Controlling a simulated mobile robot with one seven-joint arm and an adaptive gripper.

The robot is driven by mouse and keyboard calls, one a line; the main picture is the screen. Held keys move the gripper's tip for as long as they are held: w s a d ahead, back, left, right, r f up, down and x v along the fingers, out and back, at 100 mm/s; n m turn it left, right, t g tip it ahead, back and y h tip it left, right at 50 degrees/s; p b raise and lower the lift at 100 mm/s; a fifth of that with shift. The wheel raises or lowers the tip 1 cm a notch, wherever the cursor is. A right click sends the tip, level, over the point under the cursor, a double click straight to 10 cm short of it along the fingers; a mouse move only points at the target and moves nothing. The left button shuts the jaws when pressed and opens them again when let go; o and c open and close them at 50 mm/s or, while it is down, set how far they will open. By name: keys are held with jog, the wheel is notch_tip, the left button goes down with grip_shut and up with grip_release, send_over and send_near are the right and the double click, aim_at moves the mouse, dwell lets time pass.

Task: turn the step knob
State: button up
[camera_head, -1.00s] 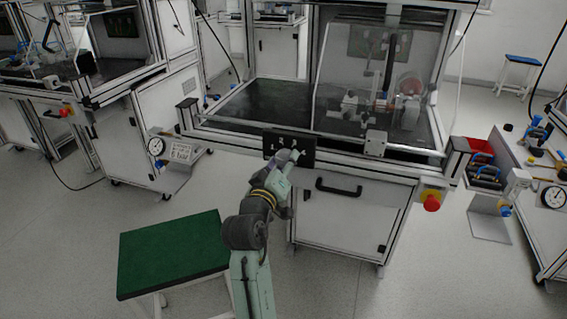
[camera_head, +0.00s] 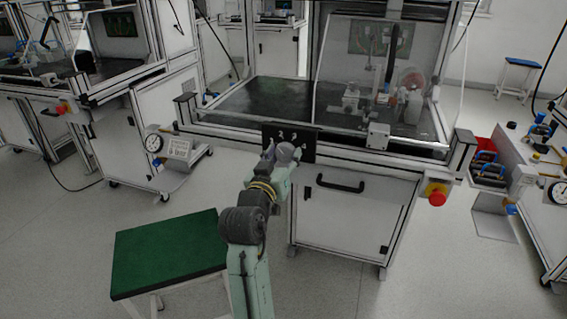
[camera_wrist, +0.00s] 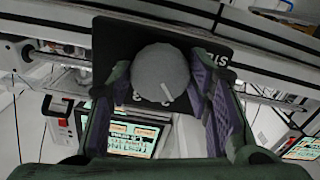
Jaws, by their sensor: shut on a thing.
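The step knob (camera_wrist: 161,72) is a round grey knob with a white pointer line, in the wrist view. The line points down and slightly right in that picture. The knob sits on a black panel (camera_wrist: 106,42) with white markings, partly hidden by the fingers. In the head view the panel (camera_head: 308,144) hangs on the front of the bench, and digits show above my gripper (camera_head: 284,153). My gripper (camera_wrist: 162,78) has its purple-padded fingers on both sides of the knob and is shut on it.
A black drawer handle (camera_head: 340,183) is right of my arm, below the bench rail. A red emergency button (camera_head: 437,198) is at the bench's right corner. A green-topped stool (camera_head: 165,250) stands left of my arm. Floor is open around it.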

jog(key=shift+m+b, duration=0.9)
jog(key=shift+m, duration=0.7)
jog(key=o, duration=1.1)
jog(key=shift+o, duration=0.2)
jog(key=v, duration=1.2)
